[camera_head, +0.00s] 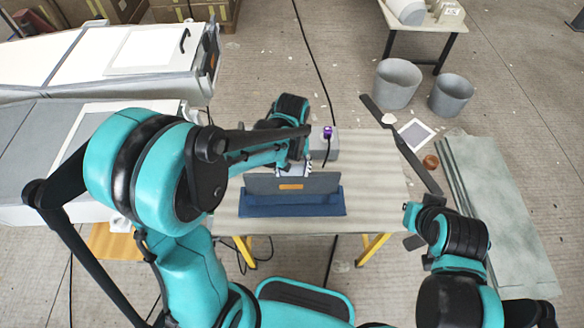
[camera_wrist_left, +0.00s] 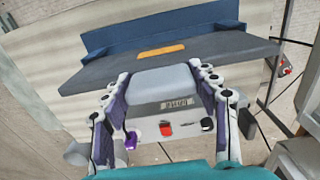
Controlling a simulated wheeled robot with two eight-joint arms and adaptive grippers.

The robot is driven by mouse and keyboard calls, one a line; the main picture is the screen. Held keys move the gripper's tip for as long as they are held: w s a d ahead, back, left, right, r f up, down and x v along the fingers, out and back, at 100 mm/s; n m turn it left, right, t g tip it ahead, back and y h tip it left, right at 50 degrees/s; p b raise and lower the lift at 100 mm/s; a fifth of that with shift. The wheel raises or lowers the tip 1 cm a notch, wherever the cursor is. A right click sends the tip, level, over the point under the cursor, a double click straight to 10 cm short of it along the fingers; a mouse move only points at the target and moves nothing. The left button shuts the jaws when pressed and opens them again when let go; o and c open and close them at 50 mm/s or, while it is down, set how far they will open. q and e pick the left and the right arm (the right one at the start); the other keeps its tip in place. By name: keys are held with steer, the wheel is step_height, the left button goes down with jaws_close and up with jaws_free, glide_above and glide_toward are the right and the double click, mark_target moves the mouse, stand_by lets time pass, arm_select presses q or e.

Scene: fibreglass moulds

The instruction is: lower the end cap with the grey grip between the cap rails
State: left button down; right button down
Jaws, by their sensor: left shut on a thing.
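The end cap (camera_head: 325,184) is a dark grey plate with an orange patch, over the table near its front edge. It also shows in the wrist view (camera_wrist_left: 225,48), where its light grey grip (camera_wrist_left: 163,82) sits between my left gripper's fingers. My left gripper (camera_head: 293,170) is shut on that grip. The blue cap rails (camera_head: 290,209) lie on the table just in front of the plate in the head view; their blue wall (camera_wrist_left: 195,20) shows beyond the plate in the wrist view. The plate hides part of the rails, so its exact height is unclear. My right gripper (camera_head: 412,228) is at the table's right edge, its fingers unclear.
A grey box (camera_head: 322,146) with a purple knob stands on the table (camera_head: 375,180) behind the cap; a cable runs from it. The table is clear right of the rails. Two grey buckets (camera_head: 398,82) stand behind. Large white moulds (camera_head: 70,65) are at left.

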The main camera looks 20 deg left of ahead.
mark_target(292, 177)
arm_select(q)
steer(key=shift+f+b, duration=1.9)
steer(key=shift+f, duration=0.45)
steer(key=shift+c, duration=1.9)
jaws_free()
steer(key=shift+r, duration=0.1)
step_height(292, 177, up, 12)
steer(key=shift+f, duration=0.1)
steer(key=s+a+m+t, duration=0.3)
steer(key=s+t, duration=0.4)
steer(key=s, duration=0.3)
steer(key=shift+s+a+r, duration=0.15)
steer(key=shift+a+r, duration=0.25)
steer(key=shift+a, duration=0.45)
